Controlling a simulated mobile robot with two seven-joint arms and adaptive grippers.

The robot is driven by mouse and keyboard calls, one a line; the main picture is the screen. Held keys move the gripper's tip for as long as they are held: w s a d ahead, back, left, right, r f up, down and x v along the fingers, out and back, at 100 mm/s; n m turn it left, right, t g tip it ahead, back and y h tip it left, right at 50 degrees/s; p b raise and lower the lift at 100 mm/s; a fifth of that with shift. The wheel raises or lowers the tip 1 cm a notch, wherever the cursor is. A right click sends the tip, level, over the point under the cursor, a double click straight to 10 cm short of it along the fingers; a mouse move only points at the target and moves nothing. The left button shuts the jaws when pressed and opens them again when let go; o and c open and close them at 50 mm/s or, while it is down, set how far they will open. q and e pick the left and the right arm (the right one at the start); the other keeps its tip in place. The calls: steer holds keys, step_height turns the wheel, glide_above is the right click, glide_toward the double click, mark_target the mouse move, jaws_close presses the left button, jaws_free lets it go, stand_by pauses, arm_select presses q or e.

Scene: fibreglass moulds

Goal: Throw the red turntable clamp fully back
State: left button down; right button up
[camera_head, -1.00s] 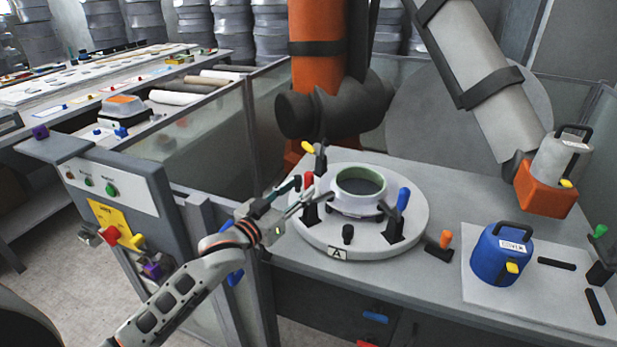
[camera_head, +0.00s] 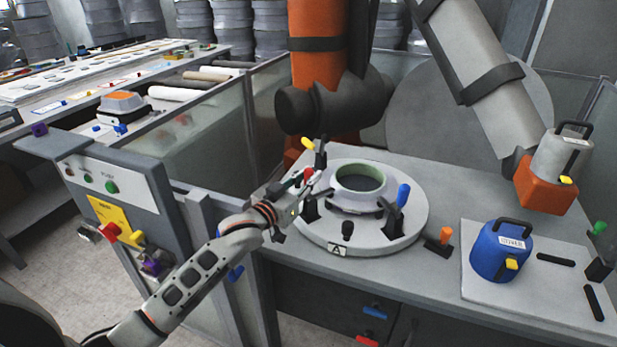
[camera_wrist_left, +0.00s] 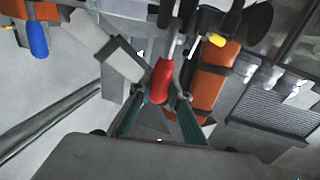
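The red turntable clamp handle (camera_head: 309,175) stands at the left edge of the round white turntable (camera_head: 345,240), beside the ring-shaped mould (camera_head: 360,183). My left gripper (camera_head: 304,188) is at this handle, its arm reaching in from the lower left. In the left wrist view the red handle (camera_wrist_left: 162,82) lies between the two teal fingers (camera_wrist_left: 162,98), which converge closely on its sides and look shut on it. The clamp's base is partly hidden by the gripper in the head view. My right gripper is not in view.
Blue (camera_head: 403,195) and yellow (camera_head: 308,144) clamp handles stand around the mould. An orange-handled lever (camera_head: 446,235) and a blue canister (camera_head: 501,252) are to the right. A control panel (camera_head: 100,185) and glass guard (camera_head: 205,125) stand left.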

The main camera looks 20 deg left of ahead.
arm_select(q)
steer(key=shift+s+f+b, duration=0.15)
steer(key=shift+f+b, duration=0.05)
steer(key=shift+b, duration=0.35)
steer(key=shift+s+a+f+t+b, duration=0.1)
steer(key=shift+a+t+b, duration=0.05)
steer(key=shift+t+b, duration=0.3)
steer(key=shift+s+a+f+n+t+b, duration=0.15)
steer(key=shift+n+t+b, duration=0.15)
steer(key=shift+b, duration=0.25)
steer(key=s+n+t+b, duration=0.1)
steer(key=b, duration=0.2)
steer(key=s+a+n+t+b, duration=0.1)
steer(key=t+b, duration=0.1)
steer(key=b, duration=0.1)
steer(key=a+f+n+t+b, duration=0.1)
steer(key=t+b, duration=0.1)
steer(key=b, duration=0.1)
steer(key=shift+s+a, duration=0.1)
steer(key=shift+s, duration=0.3)
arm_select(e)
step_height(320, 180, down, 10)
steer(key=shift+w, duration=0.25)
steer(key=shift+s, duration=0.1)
